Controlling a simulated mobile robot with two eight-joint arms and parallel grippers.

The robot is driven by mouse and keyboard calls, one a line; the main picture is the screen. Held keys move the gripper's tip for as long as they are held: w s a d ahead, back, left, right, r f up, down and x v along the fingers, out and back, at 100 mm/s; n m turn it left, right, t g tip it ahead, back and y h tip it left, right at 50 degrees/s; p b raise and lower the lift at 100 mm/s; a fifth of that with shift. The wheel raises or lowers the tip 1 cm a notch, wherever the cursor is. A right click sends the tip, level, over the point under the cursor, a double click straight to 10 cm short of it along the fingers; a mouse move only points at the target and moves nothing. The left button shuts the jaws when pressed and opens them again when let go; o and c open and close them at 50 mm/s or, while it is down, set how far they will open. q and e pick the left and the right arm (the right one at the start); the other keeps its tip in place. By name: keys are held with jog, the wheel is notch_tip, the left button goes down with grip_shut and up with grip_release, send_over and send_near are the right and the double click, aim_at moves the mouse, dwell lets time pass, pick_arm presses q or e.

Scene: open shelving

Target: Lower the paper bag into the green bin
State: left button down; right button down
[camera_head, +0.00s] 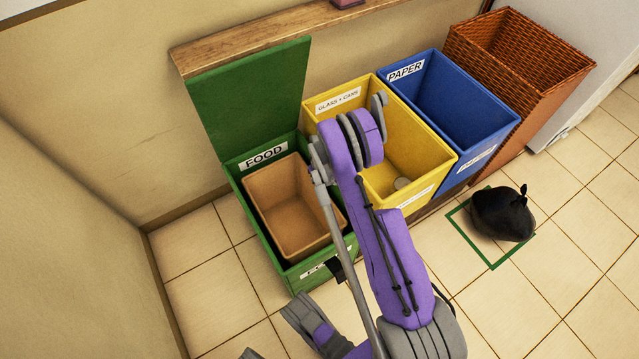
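The green bin (234,183) stands at the left of the row with its lid (250,95) raised against the wall and a FOOD label at its back edge. The brown paper bag (290,212) is upright and open-topped inside the bin's opening, and looks empty. Its underside is hidden, so I cannot tell whether it rests on the bin floor. A purple and grey arm of mine rises from the bottom and passes in front of the bag's right side. I cannot make out fingertips on it. Part of another arm shows at the bottom edge, its gripper not identifiable.
To the right stand a yellow bin (408,128), a blue bin (474,107) and a brown wicker basket (545,70). A black bag (503,214) sits on the floor in a green square outline (476,250). A wooden ledge (260,38) runs behind. Tiles at lower right are clear.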

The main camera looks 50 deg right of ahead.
jog(key=shift+f, duration=0.2)
jog(key=c, duration=1)
grip_release()
notch_tip(320, 180, up, 11)
jog(key=p, duration=0.2)
jog(key=shift+d+p, duration=0.2)
jog(key=shift+p, duration=0.1)
